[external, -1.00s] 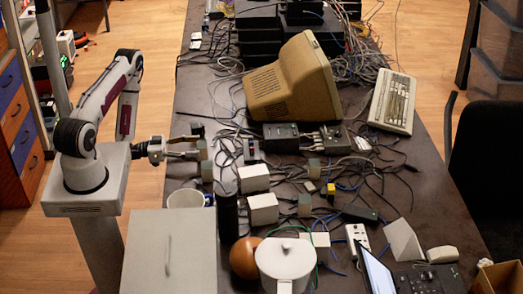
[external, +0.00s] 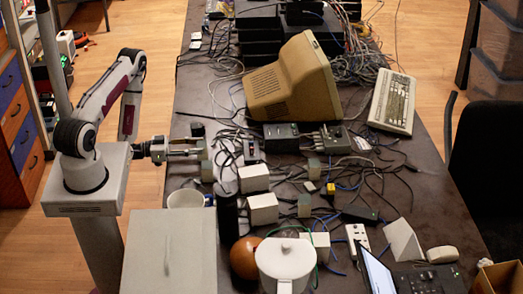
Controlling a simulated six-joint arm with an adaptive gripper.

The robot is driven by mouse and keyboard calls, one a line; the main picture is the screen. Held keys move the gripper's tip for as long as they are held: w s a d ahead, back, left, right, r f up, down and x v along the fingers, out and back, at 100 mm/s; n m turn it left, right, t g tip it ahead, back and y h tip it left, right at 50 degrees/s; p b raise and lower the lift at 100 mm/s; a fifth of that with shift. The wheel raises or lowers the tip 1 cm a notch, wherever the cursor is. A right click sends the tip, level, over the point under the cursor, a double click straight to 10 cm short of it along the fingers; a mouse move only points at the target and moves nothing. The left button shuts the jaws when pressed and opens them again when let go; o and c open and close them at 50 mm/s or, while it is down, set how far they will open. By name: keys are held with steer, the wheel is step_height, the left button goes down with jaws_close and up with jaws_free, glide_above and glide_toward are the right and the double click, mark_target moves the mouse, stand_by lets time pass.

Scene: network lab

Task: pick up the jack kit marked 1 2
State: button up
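Several small grey-green blocks lie on the dark table: one (external: 206,171) just below my gripper in the picture, one (external: 314,168) among the cables and one (external: 304,205) lower down. White boxes, one (external: 254,177) above another (external: 262,208), stand between them. No marking is readable, so I cannot tell which is the jack kit marked 1 2. My gripper (external: 203,146) reaches level over the table's left edge, pointing right. Its two fingers look parted, with a gap between them. I see nothing clearly held; the fingertips are small and blurred.
A small dark block (external: 197,129) lies just above my gripper in the picture. A white mug (external: 186,199), black cylinder (external: 228,213), brown ball (external: 245,257) and white pot (external: 286,262) crowd the near side. Cables and an old monitor (external: 294,85) fill the middle.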

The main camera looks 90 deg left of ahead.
steer(key=shift+r, duration=0.15)
stand_by(0.3)
step_height(320, 180, up, 10)
stand_by(0.8)
